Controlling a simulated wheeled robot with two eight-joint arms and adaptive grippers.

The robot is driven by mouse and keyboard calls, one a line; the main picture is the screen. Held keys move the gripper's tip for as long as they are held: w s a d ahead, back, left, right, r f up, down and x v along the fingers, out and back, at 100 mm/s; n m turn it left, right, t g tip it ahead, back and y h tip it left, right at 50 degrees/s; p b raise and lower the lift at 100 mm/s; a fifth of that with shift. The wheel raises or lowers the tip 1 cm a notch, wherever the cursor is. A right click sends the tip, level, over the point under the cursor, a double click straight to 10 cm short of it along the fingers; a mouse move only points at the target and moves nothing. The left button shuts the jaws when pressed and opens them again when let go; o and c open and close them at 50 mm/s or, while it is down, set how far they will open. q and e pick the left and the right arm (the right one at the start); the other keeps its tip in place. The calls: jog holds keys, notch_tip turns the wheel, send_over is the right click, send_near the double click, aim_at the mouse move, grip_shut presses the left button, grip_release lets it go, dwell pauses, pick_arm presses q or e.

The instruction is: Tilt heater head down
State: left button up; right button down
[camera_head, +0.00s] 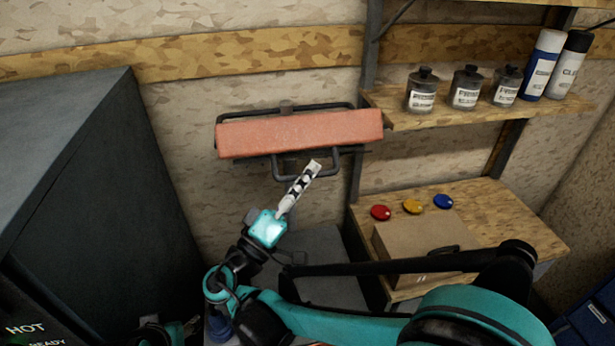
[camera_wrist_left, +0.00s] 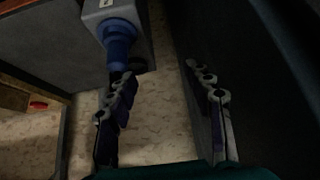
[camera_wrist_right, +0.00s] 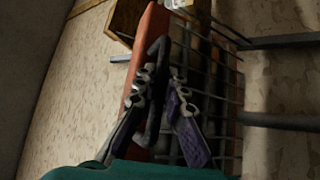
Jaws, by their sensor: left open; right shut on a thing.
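The heater head (camera_head: 300,131) is a long orange-red bar with a black wire frame, mounted on the wall. Its black loop handle (camera_head: 332,178) hangs below the front edge. My right gripper (camera_head: 313,168) is shut on the handle. In the right wrist view, the fingers of my right gripper (camera_wrist_right: 158,80) lie either side of the dark handle (camera_wrist_right: 155,110), with the orange heater head (camera_wrist_right: 143,45) and its grille behind. My left gripper (camera_wrist_left: 164,80) is open, with nothing between its fingertips; its fingers are not clearly visible in the head view.
A dark cabinet (camera_head: 75,180) stands at left. A wooden shelf (camera_head: 400,117) with jars and spray cans is at upper right. Below it, a bench (camera_head: 500,215) carries red, yellow and blue buttons and a cardboard box (camera_head: 420,245). A blue cylindrical part (camera_wrist_left: 116,35) is near my left gripper.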

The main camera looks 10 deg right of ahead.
aim_at(307, 132)
jog(key=shift+f, duration=0.15)
jog(key=c, duration=1.6)
grip_release()
jog(key=shift+w, duration=0.1)
jog(key=r, duration=1)
jog(key=shift+w+d, duration=0.1)
jog(key=shift+w, duration=0.15)
